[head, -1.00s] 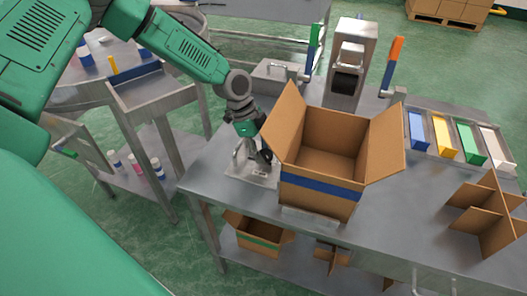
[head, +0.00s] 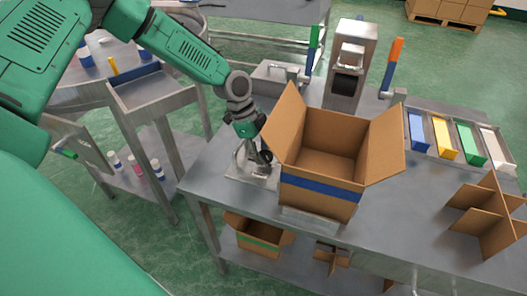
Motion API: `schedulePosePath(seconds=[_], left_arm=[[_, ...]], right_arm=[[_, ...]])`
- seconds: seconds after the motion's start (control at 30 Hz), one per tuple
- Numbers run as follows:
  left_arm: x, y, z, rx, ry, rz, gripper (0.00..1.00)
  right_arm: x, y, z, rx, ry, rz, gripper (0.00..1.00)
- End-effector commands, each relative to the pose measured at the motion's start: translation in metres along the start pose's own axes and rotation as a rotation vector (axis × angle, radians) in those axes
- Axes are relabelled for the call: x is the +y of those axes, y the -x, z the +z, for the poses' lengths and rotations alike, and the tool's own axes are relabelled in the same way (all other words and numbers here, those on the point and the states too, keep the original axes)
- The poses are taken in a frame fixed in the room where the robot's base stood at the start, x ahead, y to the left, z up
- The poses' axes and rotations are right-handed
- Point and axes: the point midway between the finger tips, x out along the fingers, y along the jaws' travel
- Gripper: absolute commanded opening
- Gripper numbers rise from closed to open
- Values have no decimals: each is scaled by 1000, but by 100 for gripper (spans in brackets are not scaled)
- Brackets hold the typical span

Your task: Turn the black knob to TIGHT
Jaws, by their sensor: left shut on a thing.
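My left gripper (head: 262,160) reaches down to a small metal fixture (head: 238,172) on the bench, just left of the open cardboard box. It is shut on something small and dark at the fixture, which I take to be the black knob. The fingers cover most of the knob, so its pointer and the TIGHT mark cannot be made out. My right gripper is not in view.
The open cardboard box (head: 318,196) with a blue band stands close to the right of my left gripper. Behind are a metal case (head: 273,77) and a press (head: 352,58) with green and orange-handled levers. Colored bins (head: 443,137) and a cardboard divider (head: 487,212) are at right.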

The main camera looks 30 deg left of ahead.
Motion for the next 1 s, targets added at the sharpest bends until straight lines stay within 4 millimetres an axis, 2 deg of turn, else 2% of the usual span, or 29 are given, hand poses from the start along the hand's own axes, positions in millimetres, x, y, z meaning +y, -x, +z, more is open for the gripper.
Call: schedulePosePath(seconds=[0.2,0.23,0.27,0.3,0.7,0.87,1.0], left_arm=[[4,-4,4,-6,3,11,10],[4,-4,4,-6,3,11,42],[4,-4,4,-6,3,11,53],[4,-3,4,-5,2,10,58],[1,4,0,-2,0,1,58],[0,28,0,0,0,-3,58],[-1,60,1,1,1,-3,58]], right_arm=[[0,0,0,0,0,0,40],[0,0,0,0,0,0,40],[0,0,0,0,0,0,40],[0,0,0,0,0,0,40],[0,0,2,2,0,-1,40],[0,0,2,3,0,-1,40],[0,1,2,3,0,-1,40]])
